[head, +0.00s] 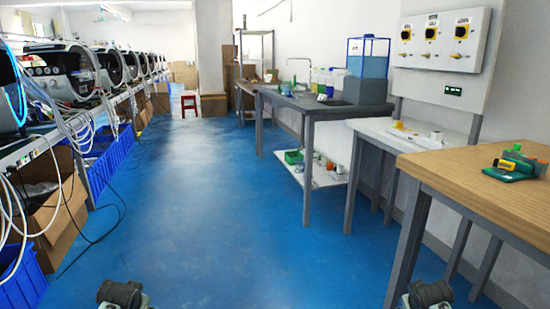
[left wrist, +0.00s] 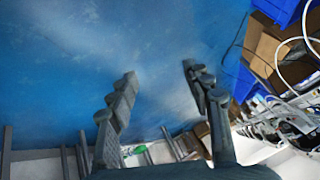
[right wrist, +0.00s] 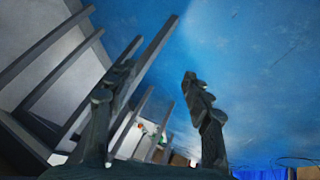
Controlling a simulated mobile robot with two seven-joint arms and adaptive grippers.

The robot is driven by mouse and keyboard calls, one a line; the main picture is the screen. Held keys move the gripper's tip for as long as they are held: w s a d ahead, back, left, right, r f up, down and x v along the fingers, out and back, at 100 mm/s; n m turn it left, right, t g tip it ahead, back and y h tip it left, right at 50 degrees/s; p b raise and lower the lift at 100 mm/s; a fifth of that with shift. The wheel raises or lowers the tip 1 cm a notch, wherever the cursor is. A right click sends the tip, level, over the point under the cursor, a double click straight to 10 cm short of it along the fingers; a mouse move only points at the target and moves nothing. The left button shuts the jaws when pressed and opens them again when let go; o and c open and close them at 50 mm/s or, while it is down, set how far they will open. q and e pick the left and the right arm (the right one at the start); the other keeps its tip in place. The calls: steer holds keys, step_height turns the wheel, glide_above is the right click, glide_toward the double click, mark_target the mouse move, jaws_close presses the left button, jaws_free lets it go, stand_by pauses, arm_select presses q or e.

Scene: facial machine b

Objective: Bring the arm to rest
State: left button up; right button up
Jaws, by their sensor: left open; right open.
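My left gripper (left wrist: 160,72) is open in the left wrist view. Its two dark fingers stand apart with only blue floor between their tips. My right gripper (right wrist: 162,62) is open in the right wrist view, also with nothing between its fingers. In the head view only dark parts of my two arms show at the bottom edge, one left of the middle and one to the right. I cannot see there how the rest of the arms is posed.
A wooden table (head: 480,170) stands close at right with a green and yellow tool (head: 517,163). Behind it are a white table (head: 385,132) and a dark sink bench (head: 300,102). Machines, hoses, blue crates (head: 110,165) and cardboard boxes line the left. Blue floor (head: 215,210) between is clear.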

arm_select(q)
steer(key=s+d+f+g, duration=0.1)
steer(key=s+d+f, duration=0.2)
steer(key=s, duration=0.7)
steer(key=s+d+f+g+h, duration=0.1)
steer(key=s+d+f, duration=0.2)
steer(key=s, duration=0.8)
steer(key=s+d+f+g+h, duration=0.1)
steer(key=s+d+f, duration=0.2)
steer(key=s+f, duration=0.3)
steer(key=s, duration=0.4)
steer(key=shift+s+d+f+m, duration=0.2)
steer(key=shift+d+f+m, duration=0.1)
steer(key=shift+f, duration=0.05)
arm_select(e)
steer(key=s+a+f+g, duration=0.1)
steer(key=s+a+f, duration=0.2)
steer(key=s, duration=0.7)
steer(key=s+a+f+g+y, duration=0.1)
steer(key=s+a+f, duration=0.2)
steer(key=s, duration=0.8)
steer(key=s+a+f+g+y, duration=0.1)
steer(key=s+a+f, duration=0.2)
steer(key=s+f, duration=0.3)
steer(key=s, duration=0.4)
steer(key=shift+s+a+f+n, duration=0.2)
steer(key=shift+a+f+n, duration=0.1)
steer(key=shift+f, duration=0.05)
